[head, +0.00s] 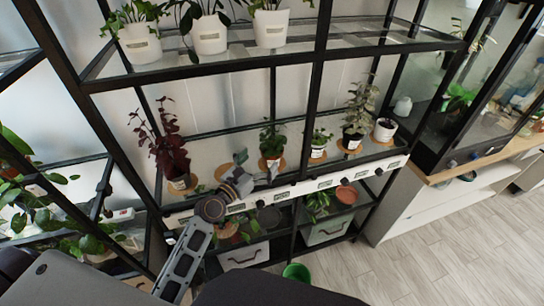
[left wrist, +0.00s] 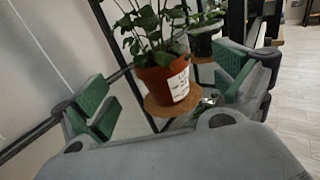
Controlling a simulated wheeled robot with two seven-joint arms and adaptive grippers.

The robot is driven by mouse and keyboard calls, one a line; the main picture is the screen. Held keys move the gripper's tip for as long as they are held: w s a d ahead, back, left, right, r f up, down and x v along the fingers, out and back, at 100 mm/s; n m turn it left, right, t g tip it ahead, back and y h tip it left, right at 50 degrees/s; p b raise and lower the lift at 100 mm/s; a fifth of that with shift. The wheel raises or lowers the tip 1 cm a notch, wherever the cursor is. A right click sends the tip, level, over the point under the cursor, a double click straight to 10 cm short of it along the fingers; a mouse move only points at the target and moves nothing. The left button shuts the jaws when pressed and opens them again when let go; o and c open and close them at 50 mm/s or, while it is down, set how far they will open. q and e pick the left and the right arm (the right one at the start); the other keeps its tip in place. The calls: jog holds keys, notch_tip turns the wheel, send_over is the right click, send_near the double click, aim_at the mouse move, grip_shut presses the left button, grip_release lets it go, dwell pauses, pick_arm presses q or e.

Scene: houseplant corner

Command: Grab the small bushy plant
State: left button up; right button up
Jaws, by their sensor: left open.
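A bushy green plant in an orange-brown pot (head: 271,162) stands on a round wooden saucer on the middle shelf. In the left wrist view the pot (left wrist: 164,82) carries a white label, and its saucer (left wrist: 160,107) shows beneath it. My left gripper (head: 256,168) is open just in front and to the left of this pot. In the left wrist view the pot sits beyond and between the green-padded fingers, with visible space on both sides. A smaller green plant (head: 318,142) in a white-labelled pot stands to its right. My right gripper is not in view.
A dark red plant (head: 165,145) stands left of my gripper, beside an empty wooden saucer (head: 201,189). A taller plant (head: 358,105) and a white pot (head: 385,131) stand right. Black frame posts and a glass shelf above, holding white pots (head: 208,34), bound the space.

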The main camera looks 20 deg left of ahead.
aim_at(265, 156)
pick_arm(q)
jog(key=shift+x, duration=1.25)
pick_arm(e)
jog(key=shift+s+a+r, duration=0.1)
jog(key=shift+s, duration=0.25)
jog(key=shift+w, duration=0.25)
pick_arm(q)
jog(key=shift+w, duration=0.2)
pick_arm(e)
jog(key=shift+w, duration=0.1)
pick_arm(q)
jog(key=shift+w+d, duration=0.15)
jog(key=shift+w, duration=0.05)
jog(key=shift+x, duration=1.35)
jog(key=shift+w+d+p, duration=0.15)
jog(key=shift+w+p, duration=0.15)
jog(key=shift+w, duration=0.3)
jog(key=shift+w+d, duration=0.1)
jog(key=shift+w, duration=0.15)
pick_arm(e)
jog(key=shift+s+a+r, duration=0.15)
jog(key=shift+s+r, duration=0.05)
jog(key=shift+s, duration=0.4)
